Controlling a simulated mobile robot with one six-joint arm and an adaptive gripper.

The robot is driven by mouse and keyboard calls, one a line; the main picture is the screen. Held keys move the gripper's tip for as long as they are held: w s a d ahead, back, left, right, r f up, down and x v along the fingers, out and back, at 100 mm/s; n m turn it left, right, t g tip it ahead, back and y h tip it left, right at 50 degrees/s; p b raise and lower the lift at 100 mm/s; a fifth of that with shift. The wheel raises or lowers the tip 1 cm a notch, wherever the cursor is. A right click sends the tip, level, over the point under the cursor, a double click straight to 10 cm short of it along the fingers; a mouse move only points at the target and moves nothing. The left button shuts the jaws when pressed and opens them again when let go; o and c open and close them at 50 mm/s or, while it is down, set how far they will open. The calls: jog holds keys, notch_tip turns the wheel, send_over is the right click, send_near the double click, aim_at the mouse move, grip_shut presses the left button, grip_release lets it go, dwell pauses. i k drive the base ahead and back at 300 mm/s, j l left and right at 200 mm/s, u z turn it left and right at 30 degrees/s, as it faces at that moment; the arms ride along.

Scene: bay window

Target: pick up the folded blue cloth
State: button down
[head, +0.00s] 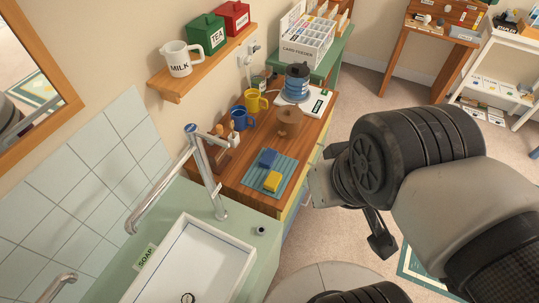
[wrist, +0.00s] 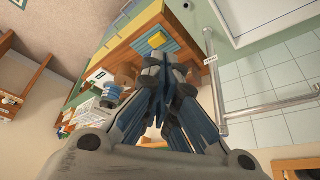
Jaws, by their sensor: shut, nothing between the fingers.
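The folded blue cloth (head: 268,157) looks like a small dark blue block in the head view. It lies on a blue-green striped mat (head: 252,183) on the wooden counter, just behind a yellow sponge-like block (head: 272,181). In the wrist view the yellow block (wrist: 157,40) shows on the mat beyond my fingers; the cloth is not clearly seen there and may be hidden behind them. My gripper (wrist: 160,68) is shut and empty, in the air apart from the counter. In the head view my arm is to the right of the counter.
A sink (head: 190,262) and a tall faucet (head: 204,170) stand in front of the mat. Behind it on the counter are a brown stand-like object (head: 288,122), a blue mug (head: 239,118), a yellow mug (head: 256,101) and a wooden utensil holder (head: 222,155). A shelf hangs above.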

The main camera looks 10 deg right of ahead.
aim_at(268, 159)
jog(key=i+l+u, duration=0.3)
jog(key=l, duration=0.4)
jog(key=i+l+u, duration=0.15)
jog(key=i+l, duration=0.15)
jog(key=i+l+u, duration=0.15)
jog(key=l, duration=0.35)
